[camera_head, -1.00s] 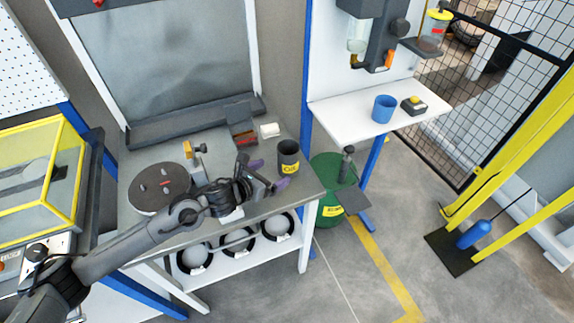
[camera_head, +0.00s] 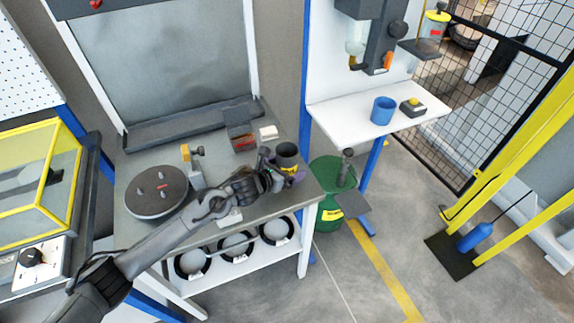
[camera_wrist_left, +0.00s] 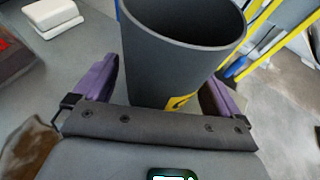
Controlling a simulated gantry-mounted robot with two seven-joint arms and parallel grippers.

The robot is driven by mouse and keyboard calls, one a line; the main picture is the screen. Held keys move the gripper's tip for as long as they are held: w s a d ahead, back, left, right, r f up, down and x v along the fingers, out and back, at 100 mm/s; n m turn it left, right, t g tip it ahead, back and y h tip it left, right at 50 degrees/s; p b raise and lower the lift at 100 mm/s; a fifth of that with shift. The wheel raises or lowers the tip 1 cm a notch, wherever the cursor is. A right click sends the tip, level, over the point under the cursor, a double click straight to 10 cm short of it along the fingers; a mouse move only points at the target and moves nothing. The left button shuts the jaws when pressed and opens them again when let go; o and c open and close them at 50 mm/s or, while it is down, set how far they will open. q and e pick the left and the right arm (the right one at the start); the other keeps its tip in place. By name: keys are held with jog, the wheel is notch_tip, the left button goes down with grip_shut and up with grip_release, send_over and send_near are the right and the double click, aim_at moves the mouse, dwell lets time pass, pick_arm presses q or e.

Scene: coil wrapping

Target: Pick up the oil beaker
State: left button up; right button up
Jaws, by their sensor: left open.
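The oil beaker (camera_head: 287,153) is a dark grey open-topped cup with a yellow label, upright near the right end of the grey workbench (camera_head: 225,160). My left gripper (camera_head: 280,172) is at the beaker, its body partly covering the label. In the left wrist view the beaker (camera_wrist_left: 180,55) stands between the two purple fingers of the gripper (camera_wrist_left: 160,88), one on each side. The jaws are open, and I cannot tell whether either finger touches the wall. My right gripper is not in view.
A round dark plate (camera_head: 156,190) lies on the bench to the left. A small dark box (camera_head: 240,137) and a white block (camera_head: 268,132) are behind the beaker. A blue cup (camera_head: 383,109) stands on the white shelf, and a green bin (camera_head: 330,195) is right of the bench.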

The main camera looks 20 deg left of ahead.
pick_arm(q)
jog(key=c, duration=1.3)
jog(key=shift+o, duration=0.2)
jog(key=shift+r, duration=0.35)
